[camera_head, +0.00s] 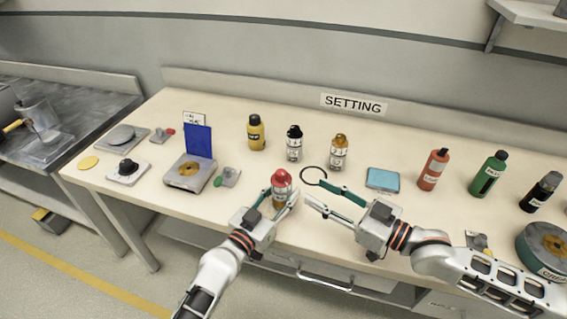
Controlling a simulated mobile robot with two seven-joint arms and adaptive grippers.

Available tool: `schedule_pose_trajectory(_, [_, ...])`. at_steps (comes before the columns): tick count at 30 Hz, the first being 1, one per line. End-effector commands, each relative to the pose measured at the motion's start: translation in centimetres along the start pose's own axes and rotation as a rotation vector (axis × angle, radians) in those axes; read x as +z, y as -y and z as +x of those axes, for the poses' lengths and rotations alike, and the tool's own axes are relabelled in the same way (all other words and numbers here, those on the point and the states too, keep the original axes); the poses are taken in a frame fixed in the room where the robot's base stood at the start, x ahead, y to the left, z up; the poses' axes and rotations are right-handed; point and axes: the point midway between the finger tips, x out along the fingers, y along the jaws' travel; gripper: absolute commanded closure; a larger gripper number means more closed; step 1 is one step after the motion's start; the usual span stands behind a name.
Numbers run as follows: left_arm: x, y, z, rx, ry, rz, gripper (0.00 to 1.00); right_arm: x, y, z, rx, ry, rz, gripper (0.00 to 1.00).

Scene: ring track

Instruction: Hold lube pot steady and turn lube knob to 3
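A small pot with a red knob on top (281,179) stands near the front edge of the table; it appears to be the lube pot, though its label and the knob's setting are too small to read. My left gripper (277,204) has its fingers around the pot's lower body, one on each side, and appears closed on it. The fingers partly hide the body. My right gripper (315,192) is open and empty just right of the pot, its fingertips pointing left towards it, apart from the knob.
Similar pots with a black top (294,145) and a gold top (339,152) stand behind. A black ring (313,176) lies near my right fingertips. A blue-topped pad (382,179), a red bottle (433,170) and a green bottle (488,175) are to the right. A SETTING sign (353,104) is behind.

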Motion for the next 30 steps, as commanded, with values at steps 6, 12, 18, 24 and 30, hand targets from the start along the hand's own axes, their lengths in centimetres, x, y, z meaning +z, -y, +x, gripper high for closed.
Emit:
schedule_pose_trajectory(6, [0.23, 0.08, -0.06, -0.001, 0.004, 0.001, 0.88, 0.01, 0.00, 0.01, 0.000, 0.000, 0.000, 0.63])
schedule_pose_trajectory(12, [0.22, 0.07, -0.06, -0.001, 0.003, 0.000, 0.88, 0.01, 0.00, 0.01, 0.000, 0.000, 0.000, 0.63])
schedule_pose_trajectory(18, [0.21, 0.07, -0.06, -0.001, 0.003, 0.000, 0.88, 0.01, 0.01, 0.01, 0.000, 0.000, 0.000, 0.63])
schedule_pose_trajectory(24, [0.16, 0.05, -0.05, -0.001, 0.002, 0.000, 0.44, 0.01, 0.01, 0.01, 0.000, 0.000, 0.000, 0.63])
schedule_pose_trajectory(30, [0.06, 0.02, -0.02, 0.000, 0.001, 0.000, 0.44, 0.00, 0.01, 0.01, 0.000, 0.000, 0.000, 0.63])
